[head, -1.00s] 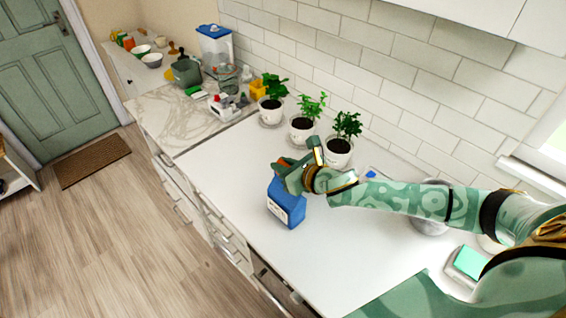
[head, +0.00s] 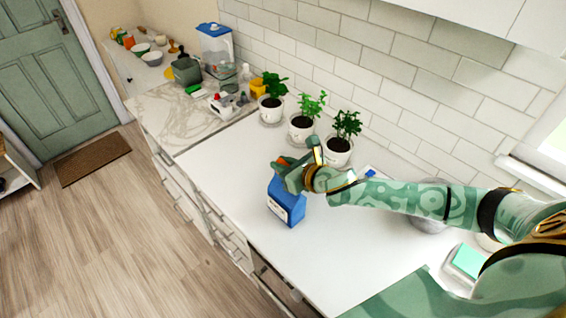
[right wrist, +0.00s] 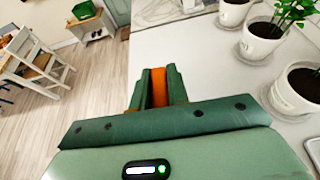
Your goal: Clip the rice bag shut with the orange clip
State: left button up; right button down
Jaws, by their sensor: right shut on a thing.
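The blue rice bag (head: 287,204) stands upright on the white counter, with a white label low on its front. My right gripper (head: 288,172) is at the top of the bag and covers part of it. In the right wrist view its fingers (right wrist: 160,88) are shut on the orange clip (right wrist: 159,86). A bit of the orange clip (head: 282,162) also shows in the head view, at the bag's top edge. Whether the clip grips the bag's mouth is hidden by the fingers. My left gripper is not in view.
Potted plants (head: 337,150) stand in a row along the tiled wall, close behind my right gripper. A marble section (head: 175,115) with several kitchen items lies farther back. A teal-topped object (head: 467,260) lies near my right arm. The counter (head: 225,168) left of the bag is clear.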

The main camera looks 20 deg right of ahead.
dwell(0.4)
jog(key=shift+p, duration=0.3)
dwell(0.5)
jog(key=shift+f+b, duration=0.75)
jog(key=shift+f, duration=0.85)
jog(key=c, duration=1.3)
grip_release()
jog(key=shift+s, duration=0.1)
